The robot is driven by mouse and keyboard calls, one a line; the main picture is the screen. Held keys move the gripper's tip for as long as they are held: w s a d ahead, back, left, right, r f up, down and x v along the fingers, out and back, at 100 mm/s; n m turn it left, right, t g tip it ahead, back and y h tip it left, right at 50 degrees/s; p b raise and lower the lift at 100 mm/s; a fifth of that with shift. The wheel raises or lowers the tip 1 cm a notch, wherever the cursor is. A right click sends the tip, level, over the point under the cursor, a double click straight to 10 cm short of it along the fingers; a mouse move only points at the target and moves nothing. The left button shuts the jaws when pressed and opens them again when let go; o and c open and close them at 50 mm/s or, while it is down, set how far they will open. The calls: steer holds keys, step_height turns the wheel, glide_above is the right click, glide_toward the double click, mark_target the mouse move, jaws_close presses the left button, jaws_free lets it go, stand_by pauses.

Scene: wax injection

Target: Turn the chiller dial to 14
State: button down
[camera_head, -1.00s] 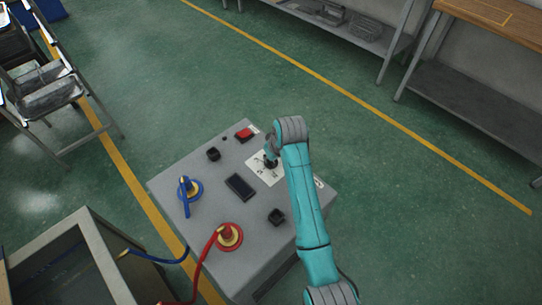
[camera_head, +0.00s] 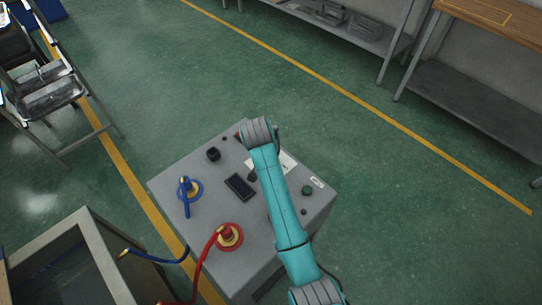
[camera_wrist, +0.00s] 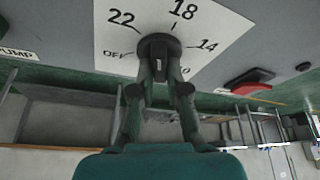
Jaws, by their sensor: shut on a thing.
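The chiller dial (camera_wrist: 160,45) is a round black knob on a white plate (camera_wrist: 112,48) marked OFF, 22, 18 and 14, with a partly hidden number below 14. My gripper (camera_wrist: 159,72) is shut on the dial's grip, one finger on each side. A small pale mark shows on the grip between the fingers; I cannot tell which number the dial is set to. In the head view a corner of the white plate (camera_head: 288,161) shows beside my arm, which hides the dial and my gripper.
The grey chiller top (camera_head: 215,175) carries a blue valve (camera_head: 187,188), a red valve (camera_head: 229,236), a dark display (camera_head: 240,187) and a green button (camera_head: 307,190). A red switch (camera_wrist: 248,82) is close right of the plate. Open floor lies beyond the chiller.

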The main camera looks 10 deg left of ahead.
steer(key=m+h, duration=0.1)
steer(key=m, duration=0.2)
steer(key=shift+m+g, duration=0.3)
steer(key=m, duration=0.2)
steer(key=m+g+h, duration=0.1)
steer(key=m, duration=0.1)
steer(key=shift+m+h, duration=0.3)
steer(key=m+g, duration=0.1)
steer(key=m, duration=0.3)
steer(key=shift+g+h, duration=0.3)
steer(key=shift+g, duration=0.1)
steer(key=shift+m+g, duration=0.7)
steer(key=shift+m, duration=1.4)
steer(key=c, duration=1.2)
jaws_free()
steer(key=shift+o, duration=0.2)
